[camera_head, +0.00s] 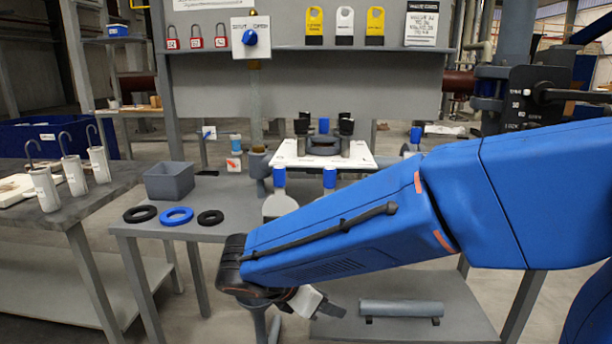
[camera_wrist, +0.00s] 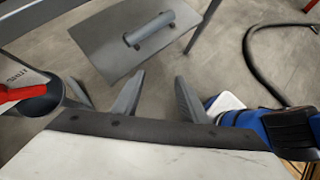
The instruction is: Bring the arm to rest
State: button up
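My blue arm (camera_head: 370,215) reaches across the head view from the right, with its elbow end low in front of the bench. Part of my gripper (camera_head: 332,309) shows below the arm, low over the lower shelf. In the wrist view my gripper (camera_wrist: 160,76) has its two dark fingers apart, with nothing between them. Beyond the fingers lies a grey cylinder (camera_wrist: 149,30) on a grey shelf (camera_wrist: 98,38); the gripper appears clear of both. The rest of the gripper is hidden behind the arm in the head view.
The bench (camera_head: 205,231) holds a grey bin (camera_head: 169,180), black and blue rings (camera_head: 176,216) and a white plate (camera_head: 352,155). A side table (camera_head: 95,197) stands left. In the wrist view, a red-handled part (camera_wrist: 18,94) is left and a black hose (camera_wrist: 254,66) lies right.

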jog(key=s+d+r+m+g+y, duration=0.1)
jog(key=s+d+m+g+y, duration=0.3)
jog(key=d+m, duration=0.95)
jog(key=s+d+m+t+y, duration=0.3)
jog(key=s+d+m, duration=0.8)
jog(key=m, duration=0.1)
jog(key=shift+r+t, duration=0.3)
dwell(0.7)
